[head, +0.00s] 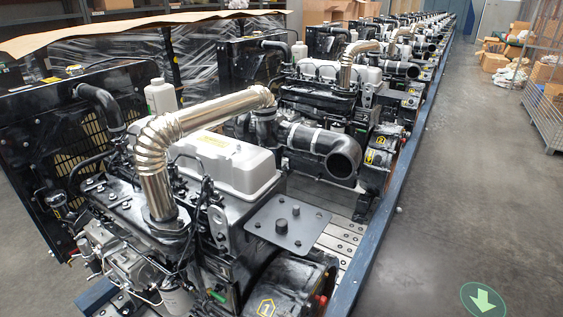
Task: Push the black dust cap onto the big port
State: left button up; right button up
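A small black round piece (281,226), which looks like the dust cap, stands on a flat grey plate (312,222) beside the nearest engine. A smaller dark round piece (296,211) is just behind it on the same plate. A wide black elbow pipe (318,142) behind the plate ends in a large open round mouth (342,164) facing the front right; nothing covers it. I cannot tell for sure whether this mouth is the big port. Neither of my grippers is in view.
The nearest engine has a silver corrugated pipe (205,115) and a silver cover (228,163). More engines recede along a blue rail (388,205). The grey floor (460,200) on the right is clear, with a green arrow marking (483,299). A wire shelf (545,110) stands far right.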

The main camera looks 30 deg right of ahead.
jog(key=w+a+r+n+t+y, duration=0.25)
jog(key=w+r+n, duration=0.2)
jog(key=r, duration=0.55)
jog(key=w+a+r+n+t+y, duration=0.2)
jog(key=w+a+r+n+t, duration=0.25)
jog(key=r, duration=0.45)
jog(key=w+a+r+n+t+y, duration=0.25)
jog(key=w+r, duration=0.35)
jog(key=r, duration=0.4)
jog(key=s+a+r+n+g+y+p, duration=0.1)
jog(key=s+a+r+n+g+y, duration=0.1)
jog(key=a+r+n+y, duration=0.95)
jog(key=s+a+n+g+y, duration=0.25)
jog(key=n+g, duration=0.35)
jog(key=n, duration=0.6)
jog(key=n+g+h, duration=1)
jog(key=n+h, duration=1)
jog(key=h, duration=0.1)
send_near(282, 221)
pick_arm(q)
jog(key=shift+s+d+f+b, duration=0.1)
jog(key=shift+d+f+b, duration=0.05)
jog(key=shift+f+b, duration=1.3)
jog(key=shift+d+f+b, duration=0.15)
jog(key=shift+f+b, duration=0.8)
jog(key=shift+b, duration=1)
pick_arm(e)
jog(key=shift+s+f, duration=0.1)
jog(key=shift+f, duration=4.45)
